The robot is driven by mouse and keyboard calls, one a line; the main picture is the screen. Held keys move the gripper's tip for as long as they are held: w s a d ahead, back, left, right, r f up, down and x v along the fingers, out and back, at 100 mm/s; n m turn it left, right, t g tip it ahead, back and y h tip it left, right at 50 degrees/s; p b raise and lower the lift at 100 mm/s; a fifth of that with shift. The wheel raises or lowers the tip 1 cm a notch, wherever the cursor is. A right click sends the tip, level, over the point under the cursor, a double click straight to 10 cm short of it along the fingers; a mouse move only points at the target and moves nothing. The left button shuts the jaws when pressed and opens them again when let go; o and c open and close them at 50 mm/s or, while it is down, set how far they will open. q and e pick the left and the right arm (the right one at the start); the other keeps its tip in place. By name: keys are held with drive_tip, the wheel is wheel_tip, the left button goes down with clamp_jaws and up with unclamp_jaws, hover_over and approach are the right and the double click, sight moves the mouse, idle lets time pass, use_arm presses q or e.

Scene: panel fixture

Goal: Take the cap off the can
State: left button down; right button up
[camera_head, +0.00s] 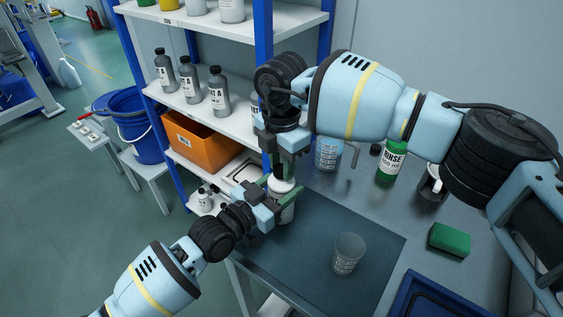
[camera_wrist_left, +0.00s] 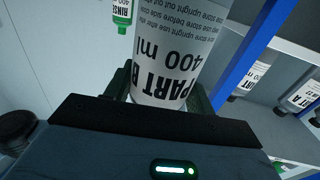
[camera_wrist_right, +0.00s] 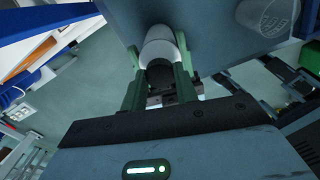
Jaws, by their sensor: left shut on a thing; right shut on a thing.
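The white can (camera_head: 284,211) stands upright at the left edge of the dark mat, partly hidden by my grippers. In the left wrist view the can (camera_wrist_left: 172,62) reads "PART B 400 ml". My left gripper (camera_head: 268,203) is shut around the can's body from the left. My right gripper (camera_head: 287,163) reaches down from above and is shut at the can's top. In the right wrist view a dark cap (camera_wrist_right: 159,74) shows between the fingers, with the white can (camera_wrist_right: 160,40) beyond it. I cannot tell whether the cap is apart from the can.
A clear cup (camera_head: 348,254) stands on the mat (camera_head: 317,235). A green RINSE bottle (camera_head: 391,160), a green sponge (camera_head: 449,239) and a blue tray (camera_head: 432,297) are to the right. Shelves with several bottles (camera_head: 218,92) and an orange bin (camera_head: 205,146) stand left and behind.

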drive_tip(key=n, duration=0.6)
drive_tip(key=shift+n, duration=0.3)
drive_tip(key=n, duration=1.2)
drive_tip(key=shift+n, duration=0.4)
drive_tip(key=n, duration=0.4)
drive_tip(key=shift+n, duration=0.4)
drive_tip(key=n, duration=0.6)
drive_tip(key=shift+r, duration=0.1)
drive_tip(key=n, duration=0.6)
drive_tip(key=shift+n, duration=0.3)
drive_tip(key=n, duration=0.4)
drive_tip(key=shift+n, duration=0.3)
drive_tip(key=n, duration=0.6)
